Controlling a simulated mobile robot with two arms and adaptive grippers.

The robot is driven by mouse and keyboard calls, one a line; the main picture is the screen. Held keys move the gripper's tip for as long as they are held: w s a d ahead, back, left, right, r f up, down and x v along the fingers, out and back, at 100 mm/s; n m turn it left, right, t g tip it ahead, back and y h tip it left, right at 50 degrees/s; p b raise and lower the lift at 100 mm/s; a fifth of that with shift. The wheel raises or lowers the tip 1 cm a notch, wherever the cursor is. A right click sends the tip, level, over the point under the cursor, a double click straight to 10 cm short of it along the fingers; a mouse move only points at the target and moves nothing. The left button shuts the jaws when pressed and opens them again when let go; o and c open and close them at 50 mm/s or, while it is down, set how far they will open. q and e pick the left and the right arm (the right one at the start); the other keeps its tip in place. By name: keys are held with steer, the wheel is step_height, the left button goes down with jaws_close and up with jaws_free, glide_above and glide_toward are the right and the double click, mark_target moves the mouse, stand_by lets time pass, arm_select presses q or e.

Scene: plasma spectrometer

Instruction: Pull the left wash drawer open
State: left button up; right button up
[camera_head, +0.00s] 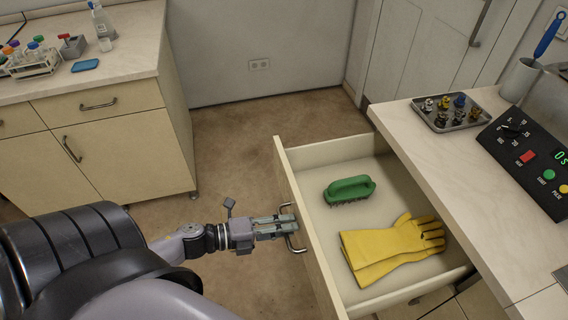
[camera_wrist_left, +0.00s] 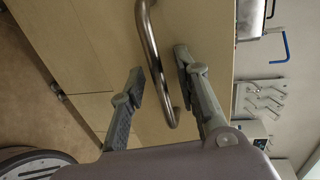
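The left wash drawer (camera_head: 311,240) is pulled out from under the right counter, with its inside in plain view. A green brush (camera_head: 350,189) and yellow gloves (camera_head: 392,248) lie in it. Its curved metal handle (camera_head: 293,245) is on the front panel. My left gripper (camera_head: 288,221) is at this handle. In the left wrist view the handle (camera_wrist_left: 156,58) runs between the two fingers of my left gripper (camera_wrist_left: 160,70). The fingers stand apart, with a gap showing on both sides of the bar. My right gripper is not in view.
The right counter (camera_head: 438,145) carries a tray of small parts (camera_head: 449,111), a black control panel (camera_head: 530,150) and a mug (camera_head: 519,80). A left cabinet (camera_head: 130,140) holds a tube rack (camera_head: 35,65) and bottles. The floor (camera_head: 240,145) between them is clear.

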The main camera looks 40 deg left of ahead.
arm_select(q)
steer(key=v, duration=1.2)
